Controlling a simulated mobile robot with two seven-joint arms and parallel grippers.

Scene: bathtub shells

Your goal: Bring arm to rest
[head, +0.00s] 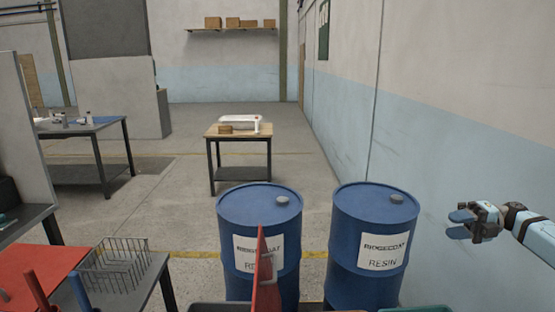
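My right gripper (458,224) is at the right side of the head view, on an arm that comes in from the right edge. It is in front of the pale blue lower wall and to the right of the blue drums. My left gripper is not in view.
Two blue resin drums, the left one (235,212) and the right one (374,218), stand close ahead. A wire rack (113,265) is at lower left. A small wooden-topped table (239,131) stands farther back. A wall (455,130) bounds the right side.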

